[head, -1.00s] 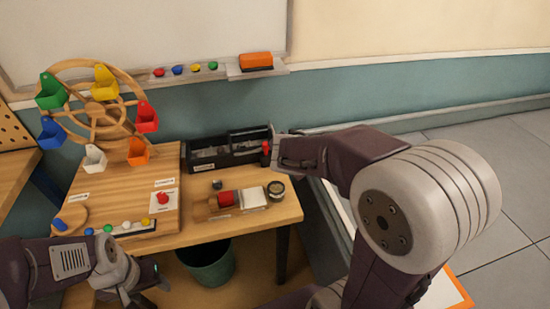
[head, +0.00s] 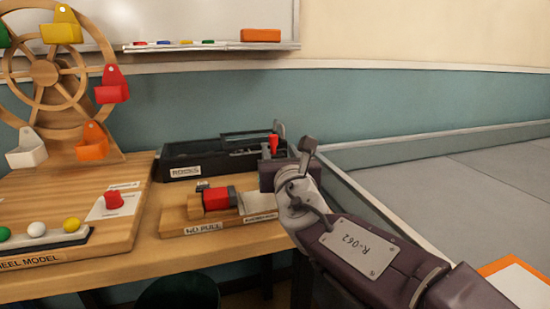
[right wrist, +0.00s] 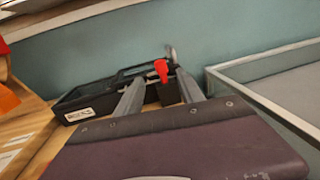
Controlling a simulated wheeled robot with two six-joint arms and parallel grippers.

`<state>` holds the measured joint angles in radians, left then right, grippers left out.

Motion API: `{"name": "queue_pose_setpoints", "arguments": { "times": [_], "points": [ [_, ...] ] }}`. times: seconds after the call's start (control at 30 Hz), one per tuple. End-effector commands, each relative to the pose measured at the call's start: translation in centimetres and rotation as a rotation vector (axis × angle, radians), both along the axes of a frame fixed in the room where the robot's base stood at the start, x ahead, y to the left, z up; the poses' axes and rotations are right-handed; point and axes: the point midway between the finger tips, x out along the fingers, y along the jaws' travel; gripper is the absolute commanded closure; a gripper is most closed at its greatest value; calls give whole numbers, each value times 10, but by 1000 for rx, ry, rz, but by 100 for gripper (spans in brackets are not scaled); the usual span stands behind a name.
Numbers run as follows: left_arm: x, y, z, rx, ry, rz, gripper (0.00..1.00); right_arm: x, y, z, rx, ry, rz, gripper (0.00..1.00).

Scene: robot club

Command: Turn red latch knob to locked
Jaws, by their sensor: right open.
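A red knob (head: 114,200) stands on a white plate on the wooden wheel-model board, at the left of the head view; it looks like the latch knob. Small labels lie by it, too small to read. My right gripper (head: 290,152) is well to its right, beside the black toolbox. In the right wrist view the two fingers of my right gripper (right wrist: 160,82) are apart with nothing held. A red-topped tool (right wrist: 161,69) shows beyond the gap between them; it also stands at the toolbox in the head view (head: 273,143). My left gripper is out of view.
The black toolbox (head: 182,171) stands at the table's back. A wooden block with a red cylinder (head: 218,199), labelled "NO PULL", lies between knob and right arm. The wheel with coloured buckets (head: 45,74) rises behind the knob. Coloured balls sit in a front rack (head: 50,242).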

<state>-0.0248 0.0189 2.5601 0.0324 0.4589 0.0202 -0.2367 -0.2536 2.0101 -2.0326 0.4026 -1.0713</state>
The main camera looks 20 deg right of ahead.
Motion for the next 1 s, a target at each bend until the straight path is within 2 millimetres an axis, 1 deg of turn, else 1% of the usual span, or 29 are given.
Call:
{"name": "queue_pose_setpoints", "arguments": {
  "times": [0.07, 0.17, 0.3, 0.4, 0.5, 0.63, 0.87, 0.97, 1.0],
  "points": [
    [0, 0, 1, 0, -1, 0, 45, 3, 0, 1, 0, 1, -1, 55],
    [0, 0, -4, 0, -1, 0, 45, 16, -3, -1, 0, 2, -4, 55],
    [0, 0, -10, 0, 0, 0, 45, 47, -7, -2, 0, 3, -3, 55],
    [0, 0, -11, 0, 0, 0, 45, 66, -9, 0, 0, 2, -3, 55],
    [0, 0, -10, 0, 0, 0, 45, 80, -11, 1, 0, 2, -2, 55],
    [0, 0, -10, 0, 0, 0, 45, 89, -12, 1, 0, 2, -1, 55],
    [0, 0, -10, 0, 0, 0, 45, 90, -12, 1, 0, 2, -1, 55],
    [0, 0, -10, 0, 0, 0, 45, 90, -12, 1, 0, 2, -1, 80],
    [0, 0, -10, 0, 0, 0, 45, 90, -12, 1, 0, 2, -1, 91]
  ]
}}
